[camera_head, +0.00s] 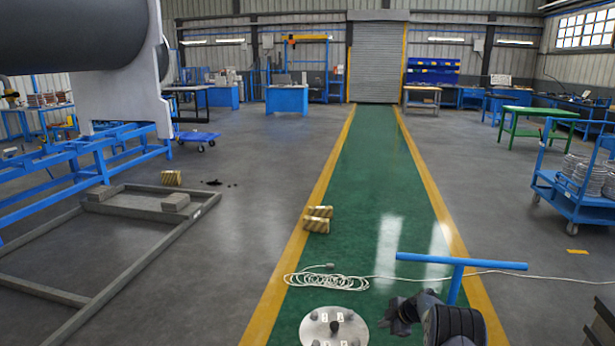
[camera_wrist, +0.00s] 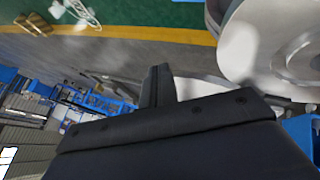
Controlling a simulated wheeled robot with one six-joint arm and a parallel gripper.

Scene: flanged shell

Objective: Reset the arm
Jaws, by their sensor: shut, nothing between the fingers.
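My gripper (camera_head: 392,317) shows in the head view at the bottom, right of centre, as a dark shape beside my black arm link. It is just right of a round metal plate (camera_head: 322,333) that carries small white labels and a dark knob. In the wrist view my gripper's dark fingers (camera_wrist: 158,78) are together, with no object seen between them. Pale round metal surfaces (camera_wrist: 245,45) fill the upper right of the wrist view. The fingertips' exact gap to the plate cannot be told.
A blue T-shaped bar (camera_head: 462,264) stands near my arm. White coiled cable (camera_head: 325,281) lies on the green walkway, near striped blocks (camera_head: 317,219). A grey floor frame (camera_head: 150,215) and blue stand (camera_head: 85,165) are left; a blue cart (camera_head: 570,195) is right.

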